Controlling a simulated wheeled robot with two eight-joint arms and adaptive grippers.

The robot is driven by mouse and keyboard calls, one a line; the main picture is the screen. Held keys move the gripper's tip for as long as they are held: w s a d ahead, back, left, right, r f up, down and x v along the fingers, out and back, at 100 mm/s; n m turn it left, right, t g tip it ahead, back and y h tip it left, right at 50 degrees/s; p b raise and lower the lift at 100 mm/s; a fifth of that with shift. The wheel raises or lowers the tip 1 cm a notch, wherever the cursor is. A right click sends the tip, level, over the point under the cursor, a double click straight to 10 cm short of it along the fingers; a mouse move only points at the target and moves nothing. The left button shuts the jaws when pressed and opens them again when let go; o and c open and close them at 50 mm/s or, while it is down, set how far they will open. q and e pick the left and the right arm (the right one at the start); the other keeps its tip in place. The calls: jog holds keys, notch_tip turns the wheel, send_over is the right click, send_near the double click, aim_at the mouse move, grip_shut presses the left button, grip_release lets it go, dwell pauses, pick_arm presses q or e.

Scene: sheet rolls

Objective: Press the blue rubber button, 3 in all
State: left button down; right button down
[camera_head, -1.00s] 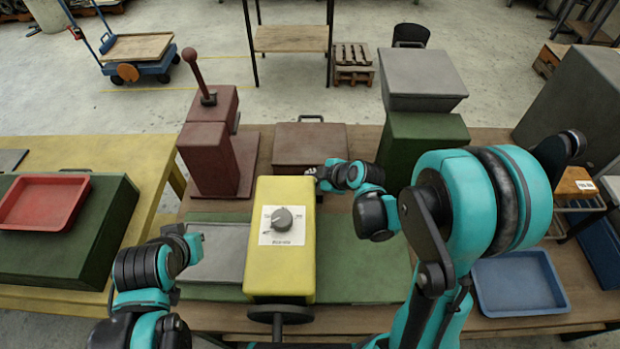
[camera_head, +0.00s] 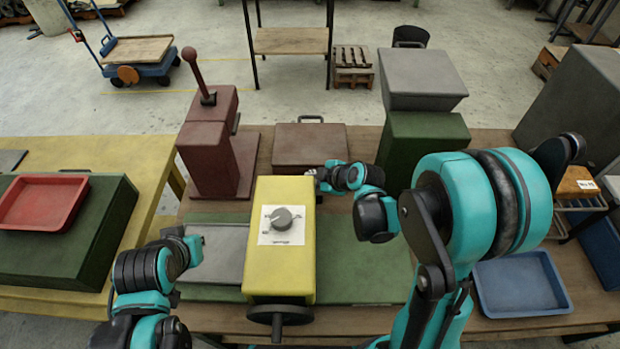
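I cannot make out a blue rubber button in this view. A yellow box-shaped machine (camera_head: 281,262) stands on the table in the middle, with a grey knob (camera_head: 282,219) on a white plate on its top and a dark handwheel (camera_head: 279,314) at its front. My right gripper (camera_head: 321,178) is at the upper right edge of the yellow machine; its fingertips are too small and partly hidden, so its opening and any contact are unclear. My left gripper (camera_head: 190,246) is left of the machine, over a grey plate; its fingers are not clear.
A maroon press (camera_head: 207,160) with a lever and a maroon case (camera_head: 309,146) stand behind. A green block with a grey bin (camera_head: 421,78) is at the back right. A blue tray (camera_head: 520,284) lies at right, a red tray (camera_head: 43,202) at left.

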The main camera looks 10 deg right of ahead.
jog(key=shift+s+f, duration=0.3)
jog(key=shift+f, duration=0.05)
jog(key=shift+w+r+p, duration=0.2)
jog(key=shift+r+p, duration=0.35)
jog(key=shift+r, duration=0.05)
jog(key=shift+r+p, duration=0.55)
jog(key=shift+r, duration=0.2)
notch_tip(320, 180, up, 5)
jog(key=p, duration=0.4)
jog(key=shift+r, duration=0.1)
